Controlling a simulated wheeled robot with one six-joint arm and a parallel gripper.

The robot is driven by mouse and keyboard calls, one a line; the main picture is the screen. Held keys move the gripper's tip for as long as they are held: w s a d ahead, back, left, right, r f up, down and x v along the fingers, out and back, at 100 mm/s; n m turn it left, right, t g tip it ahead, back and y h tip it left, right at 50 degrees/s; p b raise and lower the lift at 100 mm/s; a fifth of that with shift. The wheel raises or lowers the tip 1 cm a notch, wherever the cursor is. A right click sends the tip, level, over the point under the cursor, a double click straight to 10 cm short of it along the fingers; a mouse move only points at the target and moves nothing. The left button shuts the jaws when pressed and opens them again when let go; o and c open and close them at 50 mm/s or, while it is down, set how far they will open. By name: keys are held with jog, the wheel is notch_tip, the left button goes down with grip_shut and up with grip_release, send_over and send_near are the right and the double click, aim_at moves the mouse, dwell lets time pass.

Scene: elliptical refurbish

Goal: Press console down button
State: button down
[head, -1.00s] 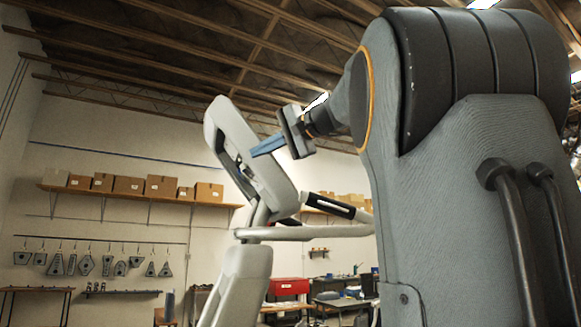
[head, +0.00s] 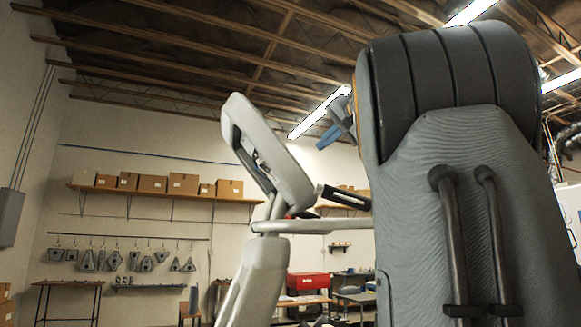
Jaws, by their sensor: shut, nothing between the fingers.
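The elliptical's console (head: 268,150) is a pale grey panel at the top of a slanted post, left of centre. I see it nearly edge-on, so its buttons, the down button among them, cannot be made out. My gripper (head: 328,137) has blue fingers and is shut with nothing in it. It is to the right of the console, apart from it, with its fingers pointing left and down. My large grey arm link hides the right part of the view and much of my wrist.
A handlebar (head: 320,226) with a black grip (head: 346,197) sticks out right of the console, below my gripper. The elliptical's post (head: 252,278) stands below. A wall shelf with boxes (head: 183,184), hanging parts and a red box (head: 308,284) are in the background.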

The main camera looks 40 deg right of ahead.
jog(key=shift+d, duration=0.25)
jog(key=w+f+p, duration=0.1)
jog(key=w, duration=0.2)
jog(key=w+f+p, duration=0.1)
jog(key=w+p, duration=0.1)
jog(key=w, duration=0.2)
jog(key=w+f+p, duration=0.1)
jog(key=w+p, duration=0.1)
jog(key=w, duration=0.1)
jog(key=shift+w+a+f, duration=0.1)
jog(key=shift+w+a, duration=0.05)
jog(key=shift+a, duration=0.05)
jog(key=shift+w+a+f+p, duration=0.2)
jog(key=shift+w+f+p, duration=0.1)
jog(key=shift+f, duration=0.15)
